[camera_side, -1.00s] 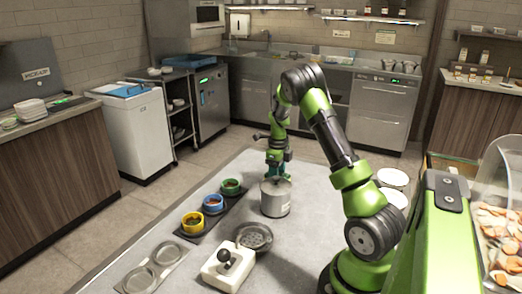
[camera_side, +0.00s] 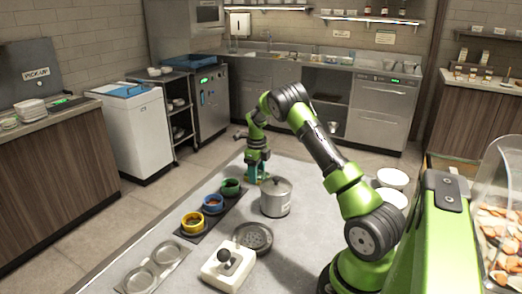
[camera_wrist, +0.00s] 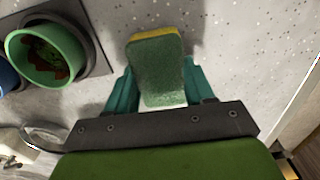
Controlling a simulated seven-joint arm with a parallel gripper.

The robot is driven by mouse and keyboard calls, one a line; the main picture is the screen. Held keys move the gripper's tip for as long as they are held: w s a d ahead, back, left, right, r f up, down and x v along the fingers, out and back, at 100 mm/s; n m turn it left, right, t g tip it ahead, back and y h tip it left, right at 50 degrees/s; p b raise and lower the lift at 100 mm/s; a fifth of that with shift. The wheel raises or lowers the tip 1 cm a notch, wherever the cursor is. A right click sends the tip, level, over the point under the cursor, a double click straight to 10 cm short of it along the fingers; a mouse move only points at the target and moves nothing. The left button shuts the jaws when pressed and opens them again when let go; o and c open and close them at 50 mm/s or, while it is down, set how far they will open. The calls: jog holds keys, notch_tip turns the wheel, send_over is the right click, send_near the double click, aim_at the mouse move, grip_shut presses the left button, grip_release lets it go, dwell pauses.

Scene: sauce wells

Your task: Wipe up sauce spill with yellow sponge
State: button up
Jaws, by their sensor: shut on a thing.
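My gripper (camera_side: 258,178) is low over the table, between the green cup and the lidded pot. In the wrist view its teal fingers (camera_wrist: 159,80) are shut on the sponge (camera_wrist: 155,58), which has a green face toward the camera and a yellow layer at the far edge. The green cup (camera_wrist: 45,52) is left of the sponge, apart from it, with red and green contents inside. In the side view the green cup (camera_side: 231,187) stands left of my gripper. I cannot make out a sauce spill on the visible table; the sponge's underside is hidden.
The blue cup (camera_side: 213,204) and yellow cup (camera_side: 193,222) stand in line with the green cup on a dark holder. The lidded metal pot (camera_side: 275,200) is close on the right. A dark perforated round (camera_side: 254,237) and a white box with a black knob (camera_side: 228,266) are nearer the camera.

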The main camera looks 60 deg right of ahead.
jog(key=shift+s, duration=4.2)
jog(key=r, duration=0.4)
jog(key=shift+w, duration=0.2)
notch_tip(320, 180, up, 4)
jog(key=shift+r, duration=0.1)
